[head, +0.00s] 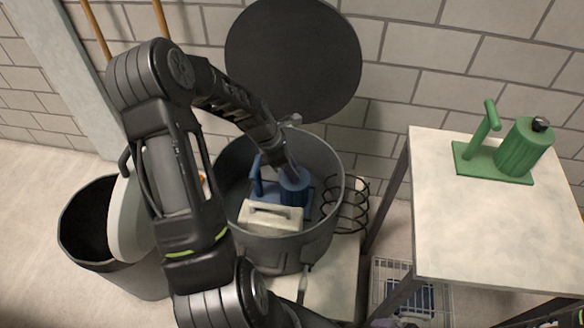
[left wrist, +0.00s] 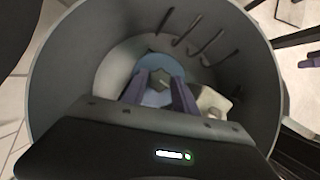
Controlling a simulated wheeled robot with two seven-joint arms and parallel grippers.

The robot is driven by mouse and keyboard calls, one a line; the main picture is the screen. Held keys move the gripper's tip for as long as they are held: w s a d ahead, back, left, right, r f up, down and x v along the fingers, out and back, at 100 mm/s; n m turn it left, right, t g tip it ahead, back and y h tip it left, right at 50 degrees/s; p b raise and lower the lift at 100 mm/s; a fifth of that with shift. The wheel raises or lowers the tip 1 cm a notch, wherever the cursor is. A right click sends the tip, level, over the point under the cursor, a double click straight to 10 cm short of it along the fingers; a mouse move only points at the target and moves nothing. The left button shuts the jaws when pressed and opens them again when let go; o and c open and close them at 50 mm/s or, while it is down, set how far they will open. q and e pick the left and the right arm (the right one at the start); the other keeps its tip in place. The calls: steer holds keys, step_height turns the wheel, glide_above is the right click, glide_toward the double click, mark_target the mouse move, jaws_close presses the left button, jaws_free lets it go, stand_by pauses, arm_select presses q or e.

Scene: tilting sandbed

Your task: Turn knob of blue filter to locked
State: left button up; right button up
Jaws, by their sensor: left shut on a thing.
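The blue filter (head: 294,187) stands inside a round grey drum (head: 324,160), with a blue base and an upright blue handle (head: 256,178) beside its body. My left gripper (head: 290,168) reaches down into the drum onto the filter's top. In the left wrist view, the fingers of my left gripper (left wrist: 159,96) are closed around a small dark knob (left wrist: 160,84) on the filter's blue top (left wrist: 158,63). In the head view the arm hides the knob. A purple piece, probably a finger of my right gripper (head: 383,323), barely shows at the bottom edge.
A cream block (head: 270,216) sits in the drum beside the filter. The drum's dark round lid (head: 292,60) stands open behind. A green filter (head: 508,153) stands on a pale table (head: 480,238) at right.

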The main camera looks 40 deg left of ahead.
arm_select(q)
jaws_close()
steer(key=shift+m, duration=0.5)
steer(key=shift+w+m+g+h, duration=0.1)
steer(key=shift+m+g+h, duration=0.3)
steer(key=shift+m, duration=0.5)
steer(key=m+g, duration=0.1)
steer(key=m, duration=0.1)
steer(key=m+g, duration=0.1)
steer(key=m, duration=0.2)
steer(key=shift+w+a+h, duration=0.1)
steer(key=shift+w+h, duration=0.1)
steer(key=shift+h, duration=0.1)
steer(key=m+g, duration=0.1)
steer(key=m, duration=0.4)
steer(key=shift+w+g+b, duration=0.15)
steer(key=shift+g+b, duration=0.2)
steer(key=shift+g, duration=0.05)
steer(key=shift+w+m+g+y+b, duration=0.1)
steer(key=shift+m+g+y+b, duration=0.4)
steer(key=shift+m, duration=1.8)
steer(key=shift+g, duration=0.3)
